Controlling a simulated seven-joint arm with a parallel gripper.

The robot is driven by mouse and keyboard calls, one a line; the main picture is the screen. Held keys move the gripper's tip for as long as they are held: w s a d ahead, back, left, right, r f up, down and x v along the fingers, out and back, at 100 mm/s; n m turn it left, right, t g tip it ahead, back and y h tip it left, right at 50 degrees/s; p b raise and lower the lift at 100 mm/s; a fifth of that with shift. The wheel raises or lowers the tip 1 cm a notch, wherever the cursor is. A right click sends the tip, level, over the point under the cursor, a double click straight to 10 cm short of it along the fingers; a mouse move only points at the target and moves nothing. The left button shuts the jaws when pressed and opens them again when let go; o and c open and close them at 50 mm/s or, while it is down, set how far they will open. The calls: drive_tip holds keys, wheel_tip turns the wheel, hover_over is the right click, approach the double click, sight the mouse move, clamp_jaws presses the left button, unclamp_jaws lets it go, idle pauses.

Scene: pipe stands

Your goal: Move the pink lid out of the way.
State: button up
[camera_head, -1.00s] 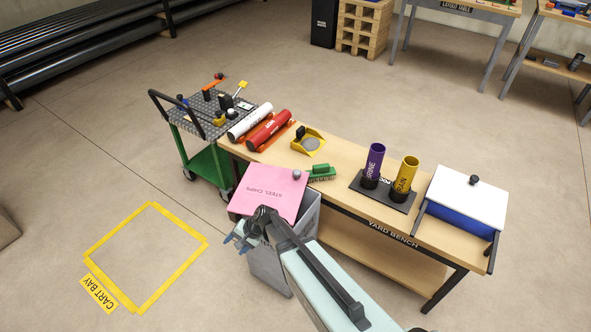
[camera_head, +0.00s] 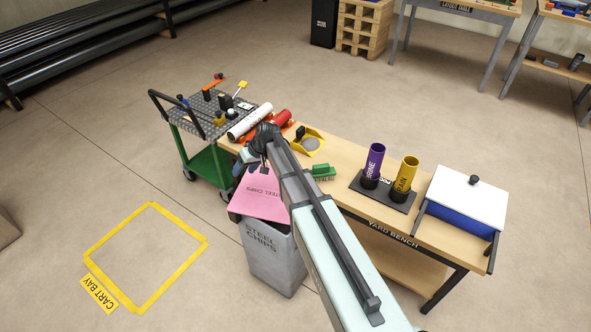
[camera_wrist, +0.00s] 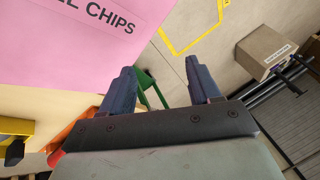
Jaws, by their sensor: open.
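The pink lid (camera_head: 258,205), lettered "STEEL CHIPS", lies on top of the grey bin (camera_head: 272,262) at the left end of the bench. My arm hides its right part and its knob in the head view. In the wrist view the lid (camera_wrist: 85,50) fills the upper left, beside my left finger. My gripper (camera_wrist: 160,72) is open, with nothing between its two fingers. In the head view my gripper (camera_head: 247,157) is partly hidden by my wrist, near the lid's far edge. I cannot tell whether a finger touches the lid.
The yard bench (camera_head: 345,160) holds white and red pipes (camera_head: 246,123), a yellow dustpan (camera_head: 310,142), a green brush (camera_head: 321,172), purple and yellow tubes (camera_head: 405,176) and a white-lidded blue box (camera_head: 466,197). A green cart (camera_head: 209,165) stands left. Floor inside the yellow outline is clear.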

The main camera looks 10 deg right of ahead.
drive_tip(key=w+d+r+n+g+h, duration=0.1)
drive_tip(key=d+r+n+h, duration=0.25)
drive_tip(key=d, duration=0.65)
drive_tip(key=w+d+r+n+g+h, duration=0.15)
drive_tip(key=d+r+n, duration=0.3)
drive_tip(key=d, duration=0.45)
drive_tip(key=shift+t+h, duration=0.3)
drive_tip(key=shift+t, duration=0.05)
drive_tip(key=f, duration=1.4)
drive_tip(key=shift+s+d, duration=0.1)
drive_tip(key=shift+s, duration=0.15)
clamp_jaws()
